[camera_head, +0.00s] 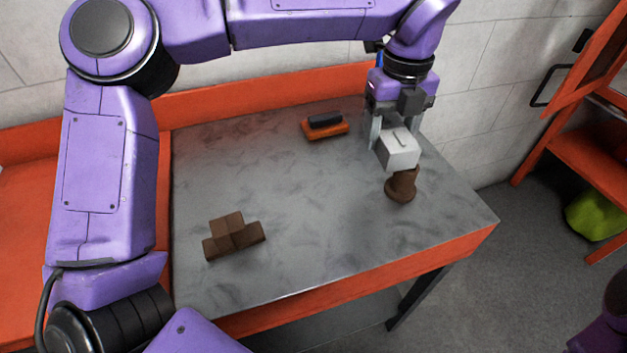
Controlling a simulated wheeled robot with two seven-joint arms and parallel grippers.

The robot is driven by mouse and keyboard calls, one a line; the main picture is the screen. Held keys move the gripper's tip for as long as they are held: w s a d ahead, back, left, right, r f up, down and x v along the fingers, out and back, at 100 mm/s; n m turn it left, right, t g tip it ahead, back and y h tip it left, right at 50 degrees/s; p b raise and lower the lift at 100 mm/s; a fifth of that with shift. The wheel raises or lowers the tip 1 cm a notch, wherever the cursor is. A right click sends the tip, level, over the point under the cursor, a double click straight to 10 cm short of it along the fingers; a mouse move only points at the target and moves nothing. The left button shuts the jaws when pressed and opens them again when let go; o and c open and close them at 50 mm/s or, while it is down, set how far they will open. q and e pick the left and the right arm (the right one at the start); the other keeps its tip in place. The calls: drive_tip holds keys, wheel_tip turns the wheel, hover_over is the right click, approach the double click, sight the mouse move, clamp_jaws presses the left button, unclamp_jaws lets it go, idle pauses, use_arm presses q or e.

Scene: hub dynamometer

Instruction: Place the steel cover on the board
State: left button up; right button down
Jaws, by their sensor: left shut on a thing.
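My left gripper (396,135) is at the right of the bench, pointing down. It is shut on a light grey box-shaped piece with a small dark line on top, which looks like the steel cover (399,154). The cover is held just above and behind a brown round piece with a wide foot (402,188); I cannot tell whether they touch. I cannot tell for certain which thing is the board. A small orange block with a dark top (325,126) lies at the back of the bench. My right gripper is out of view.
The grey bench top (300,200) has an orange rim. Brown stepped blocks (233,236) sit at its front left. The middle is clear. An orange rack (580,130) with a green item (597,215) stands at the right, beyond a floor gap.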

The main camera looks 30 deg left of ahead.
use_arm(q)
drive_tip(key=shift+s+n, duration=0.1)
drive_tip(key=shift+n, duration=0.4)
drive_tip(key=s+a+f+p, duration=0.1)
drive_tip(key=s+a+f, duration=0.25)
drive_tip(key=a, duration=0.35)
hover_over(309, 196)
drive_tip(key=f, duration=0.5)
drive_tip(key=shift+w+d+p, duration=0.3)
drive_tip(key=shift+w+d, duration=0.05)
drive_tip(key=shift+d, duration=0.05)
drive_tip(key=shift+s+a+f, duration=0.1)
drive_tip(key=shift+a+f, duration=0.05)
drive_tip(key=shift+f, duration=0.1)
drive_tip(key=f, duration=0.3)
drive_tip(key=shift+s+a+f, duration=0.25)
drive_tip(key=shift+a+f, duration=0.05)
drive_tip(key=shift+f, duration=0.05)
drive_tip(key=shift+w+f, duration=0.1)
drive_tip(key=shift+f, duration=0.15)
drive_tip(key=o, duration=1.4)
drive_tip(key=shift+c, duration=0.2)
